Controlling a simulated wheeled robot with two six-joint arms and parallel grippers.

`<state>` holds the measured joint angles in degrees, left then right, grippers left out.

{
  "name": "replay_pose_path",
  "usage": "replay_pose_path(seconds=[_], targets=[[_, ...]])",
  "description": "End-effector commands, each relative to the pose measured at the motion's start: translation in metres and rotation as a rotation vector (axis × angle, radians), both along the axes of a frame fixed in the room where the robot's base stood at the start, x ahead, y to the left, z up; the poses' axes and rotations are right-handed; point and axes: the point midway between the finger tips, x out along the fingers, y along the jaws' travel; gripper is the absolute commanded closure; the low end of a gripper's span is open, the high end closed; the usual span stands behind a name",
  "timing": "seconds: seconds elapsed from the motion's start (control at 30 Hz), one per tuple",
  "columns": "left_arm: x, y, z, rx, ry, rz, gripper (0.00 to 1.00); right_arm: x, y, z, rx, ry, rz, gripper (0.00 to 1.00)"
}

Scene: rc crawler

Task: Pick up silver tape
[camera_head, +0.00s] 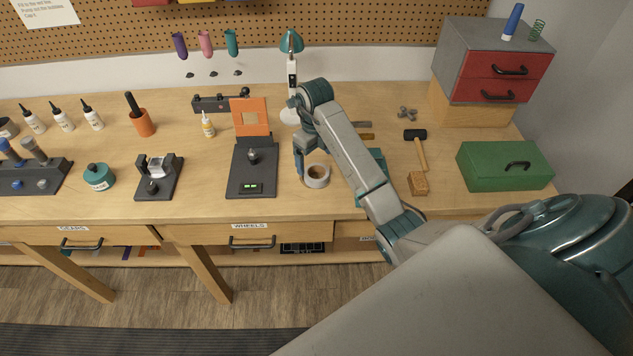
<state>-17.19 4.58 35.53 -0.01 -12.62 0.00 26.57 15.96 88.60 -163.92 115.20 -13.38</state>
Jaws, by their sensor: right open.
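The silver tape (318,182) is a pale grey roll with a brownish inner ring, lying flat on the wooden workbench near its front middle. My right gripper (301,171) points down at the roll's left edge. It is open and holds nothing that I can see. Its fingers are small in this view, and I cannot tell whether they touch the roll. The forearm comes in from the lower right and passes just right of the roll. My left gripper is not in view.
A black stand with an orange frame (251,117) is close on the left. A teal object (377,161) is partly hidden behind my forearm. A wooden block (418,183), a mallet (418,147) and a green toolbox (505,166) stand on the right. Drawers line the bench front.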

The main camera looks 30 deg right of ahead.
Motion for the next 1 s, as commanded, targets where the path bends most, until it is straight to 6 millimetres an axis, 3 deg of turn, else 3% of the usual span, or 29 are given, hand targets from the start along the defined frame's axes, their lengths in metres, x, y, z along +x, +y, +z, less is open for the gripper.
replay_pose_path(seconds=[0.23,0.57,0.87,1.0], targets=[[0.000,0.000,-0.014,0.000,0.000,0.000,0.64,-0.001,-0.001,-0.014,-0.001,0.000,0.000,0.11],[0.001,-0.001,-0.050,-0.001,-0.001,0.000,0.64,-0.004,-0.003,-0.054,-0.005,0.000,0.000,0.11],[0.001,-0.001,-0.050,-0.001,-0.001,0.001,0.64,-0.005,-0.003,-0.056,-0.005,0.000,0.000,0.11],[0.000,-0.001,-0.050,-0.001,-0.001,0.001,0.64,-0.005,-0.003,-0.056,-0.005,0.000,0.000,0.37]])
